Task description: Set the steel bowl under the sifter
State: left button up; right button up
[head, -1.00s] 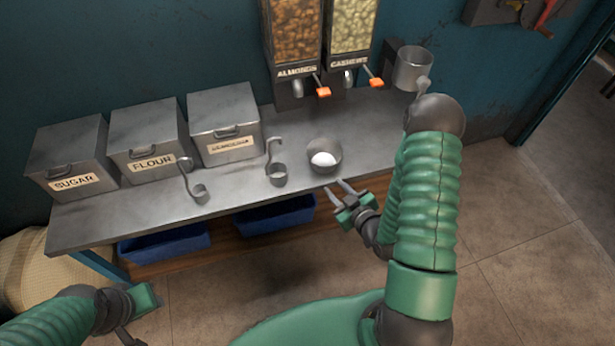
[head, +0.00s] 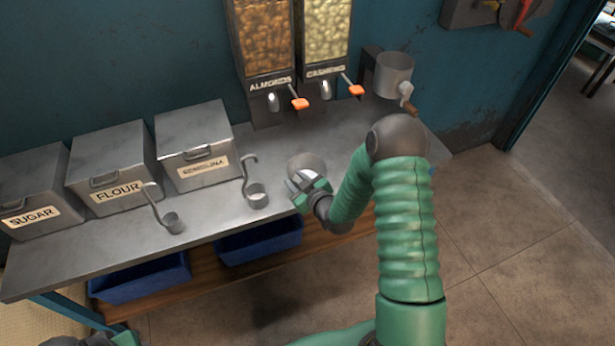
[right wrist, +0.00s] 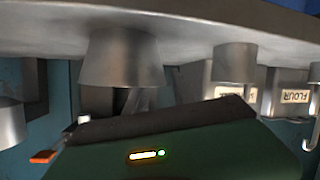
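The steel bowl (head: 306,160) sits on the steel counter near its front edge, right of the ladles. The right wrist view, which is upside down, shows the bowl (right wrist: 122,60) close up. My right gripper (head: 298,181) is at the bowl's near side. Its fingers look spread apart, and they hide part of the bowl and its contents. I cannot tell whether they touch it. The sifter (head: 393,75), a steel cylinder with a crank, is mounted at the back right, above the counter. Of my left gripper only a sliver (head: 100,340) shows at the bottom left edge.
Bins marked sugar (head: 32,190), flour (head: 110,165) and semolina (head: 195,145) line the counter (head: 225,212) at left. Two ladles (head: 172,222) (head: 256,198) stand in front. Almond (head: 265,45) and cashew (head: 325,40) dispensers hang behind. Counter below the sifter looks clear.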

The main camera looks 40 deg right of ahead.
jog(key=shift+w+d+f, duration=0.1)
jog(key=shift+w+f, duration=0.1)
jog(key=shift+w, duration=0.05)
jog(key=shift+a+r, duration=0.15)
jog(key=shift+a, duration=0.15)
jog(key=shift+c, duration=0.2)
jog(key=shift+a+r, duration=0.1)
jog(key=shift+a, duration=0.15)
jog(key=c, duration=0.4)
grip_shut()
jog(key=shift+s+d, duration=0.1)
jog(key=shift+d, duration=0.1)
jog(key=shift+s+f, duration=0.1)
jog(key=shift+f, duration=0.1)
